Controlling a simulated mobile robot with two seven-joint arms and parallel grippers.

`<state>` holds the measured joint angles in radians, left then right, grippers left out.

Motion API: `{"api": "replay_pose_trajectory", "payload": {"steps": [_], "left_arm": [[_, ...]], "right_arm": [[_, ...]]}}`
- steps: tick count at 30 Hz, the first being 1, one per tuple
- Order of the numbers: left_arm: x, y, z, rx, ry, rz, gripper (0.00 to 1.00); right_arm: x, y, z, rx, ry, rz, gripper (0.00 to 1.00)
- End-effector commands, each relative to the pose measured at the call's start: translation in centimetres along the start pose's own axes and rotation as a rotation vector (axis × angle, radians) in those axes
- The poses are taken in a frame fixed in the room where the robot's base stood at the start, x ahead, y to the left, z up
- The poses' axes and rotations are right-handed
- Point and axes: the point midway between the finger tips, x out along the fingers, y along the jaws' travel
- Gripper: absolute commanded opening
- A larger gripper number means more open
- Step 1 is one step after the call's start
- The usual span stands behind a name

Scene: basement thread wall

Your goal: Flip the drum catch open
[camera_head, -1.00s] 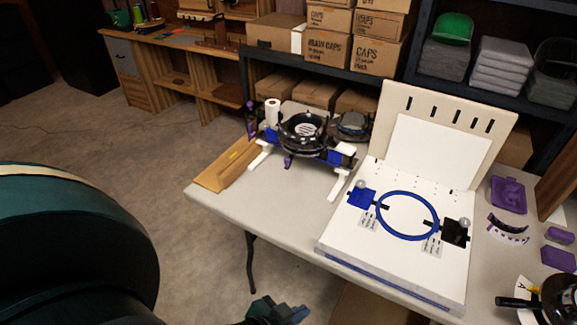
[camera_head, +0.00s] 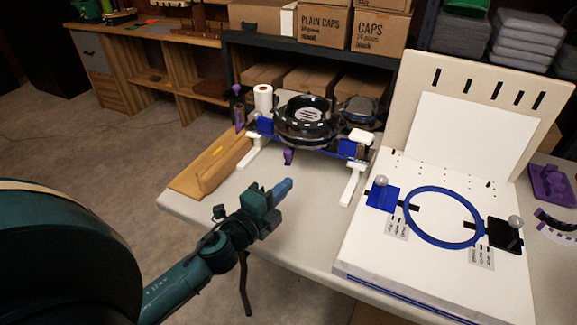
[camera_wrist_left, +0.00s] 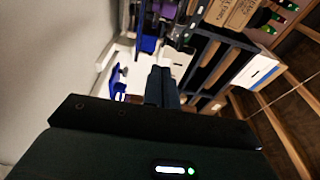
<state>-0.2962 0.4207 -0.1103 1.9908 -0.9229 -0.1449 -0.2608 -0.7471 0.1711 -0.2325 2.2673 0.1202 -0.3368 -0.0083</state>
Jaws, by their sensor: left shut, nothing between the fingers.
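The black drum (camera_head: 305,120) sits on a stand with white legs and blue blocks at the back of the table. A small purple tab (camera_head: 288,157) hangs at its front lower edge; I cannot tell whether this is the catch or how it is set. My left gripper (camera_head: 283,188) is shut and empty, in front of the stand, below the purple tab in the picture and apart from it. The left wrist view shows the closed fingers (camera_wrist_left: 162,82) with blurred blue and purple parts beyond. My right gripper is not in view.
A white board with a blue hoop (camera_head: 445,217) and an upright beige panel (camera_head: 480,90) stand to the right. A tan wooden piece (camera_head: 212,165) lies left of the stand. A paper roll (camera_head: 263,98) stands beside the drum. The table front between is clear.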

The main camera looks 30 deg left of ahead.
Motion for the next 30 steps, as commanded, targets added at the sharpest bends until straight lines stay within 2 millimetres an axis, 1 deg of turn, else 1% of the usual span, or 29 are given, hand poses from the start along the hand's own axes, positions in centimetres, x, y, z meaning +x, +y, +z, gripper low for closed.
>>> {"api": "replay_pose_trajectory", "payload": {"steps": [9, 13, 17, 24, 28, 30], "left_arm": [[0.1, -0.1, 0.1, -0.001, -0.001, 0.0, 0.0], [0.9, -0.2, 0.1, -0.001, -0.002, -0.002, 0.0], [2.9, -0.4, 0.1, 0.0, -0.002, -0.003, 0.0], [7.9, -0.3, 0.1, 0.0, -0.002, -0.003, 0.0], [10.4, -0.2, 0.1, -0.002, -0.002, -0.002, 0.0], [9.6, 0.1, 1.5, 0.001, -0.005, 0.004, 0.0]], "right_arm": [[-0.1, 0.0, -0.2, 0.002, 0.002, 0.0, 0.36], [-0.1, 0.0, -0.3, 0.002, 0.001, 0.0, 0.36], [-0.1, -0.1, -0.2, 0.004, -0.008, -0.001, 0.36], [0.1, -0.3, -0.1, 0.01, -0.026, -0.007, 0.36], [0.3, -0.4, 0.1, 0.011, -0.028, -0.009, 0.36], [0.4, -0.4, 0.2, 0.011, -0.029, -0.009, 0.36]]}}
